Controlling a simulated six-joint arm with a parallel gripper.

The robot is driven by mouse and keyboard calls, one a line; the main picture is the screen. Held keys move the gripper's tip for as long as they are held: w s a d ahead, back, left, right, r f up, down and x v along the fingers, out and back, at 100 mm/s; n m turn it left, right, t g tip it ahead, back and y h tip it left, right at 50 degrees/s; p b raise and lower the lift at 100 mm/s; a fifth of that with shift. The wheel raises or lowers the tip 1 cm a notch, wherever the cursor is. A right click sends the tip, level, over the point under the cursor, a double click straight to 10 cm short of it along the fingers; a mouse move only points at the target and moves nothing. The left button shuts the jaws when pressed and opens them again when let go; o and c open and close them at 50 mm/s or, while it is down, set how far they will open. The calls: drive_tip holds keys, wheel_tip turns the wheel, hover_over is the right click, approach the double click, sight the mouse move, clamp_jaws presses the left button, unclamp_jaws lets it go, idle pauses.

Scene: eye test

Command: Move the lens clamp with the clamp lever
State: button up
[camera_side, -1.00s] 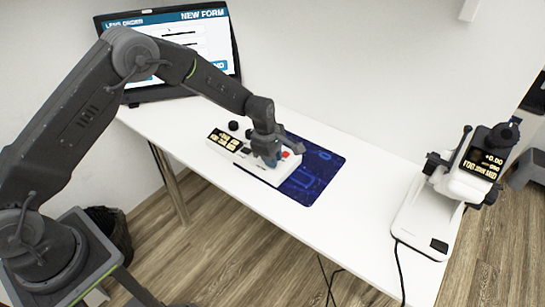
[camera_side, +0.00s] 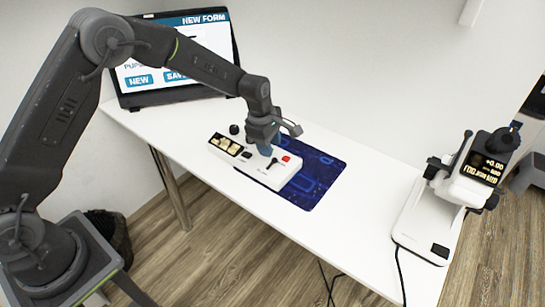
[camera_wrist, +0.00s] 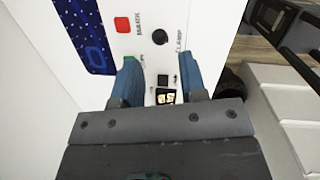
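A white control box (camera_side: 249,167) lies on the table, partly over a blue patterned mat. Its clamp lever (camera_side: 272,163) is a short stick with a black knob, standing near the red button. In the wrist view the lever's round black knob (camera_wrist: 160,37) shows beside the word CLAMP, beyond the fingertips. My gripper (camera_side: 265,148) is above the middle of the box, left of the lever and apart from it. In the wrist view my gripper (camera_wrist: 158,66) has its blue fingers apart with nothing held between them. The white lens instrument (camera_side: 462,184) stands at the right; its lens clamp cannot be told apart.
The red button (camera_side: 285,158) is close to the lever. A small display (camera_side: 226,145) and a black knob (camera_side: 234,129) are at the box's left end. A monitor (camera_side: 180,50) stands behind. The blue mat (camera_side: 322,171) is bare at right, with clear table beyond.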

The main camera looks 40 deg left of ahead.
wheel_tip(320, 180, up, 7)
drive_tip(key=shift+s+a+f, duration=0.2)
drive_tip(key=shift+s+a, duration=0.2)
drive_tip(key=s+a+r+m+t, duration=0.25)
drive_tip(key=s+r+m, duration=0.55)
drive_tip(key=s+r, duration=0.5)
drive_tip(key=s+a+r+m+t, duration=0.1)
drive_tip(key=s+m, duration=0.5)
drive_tip(key=s, duration=0.3)
drive_tip(key=s+a+r+m+y, duration=0.1)
drive_tip(key=s+m, duration=0.4)
drive_tip(key=s, duration=0.4)
drive_tip(key=shift+s+a+r+m+t, duration=0.2)
drive_tip(key=shift+a+r+m+t, duration=0.15)
drive_tip(key=shift+a+m, duration=0.05)
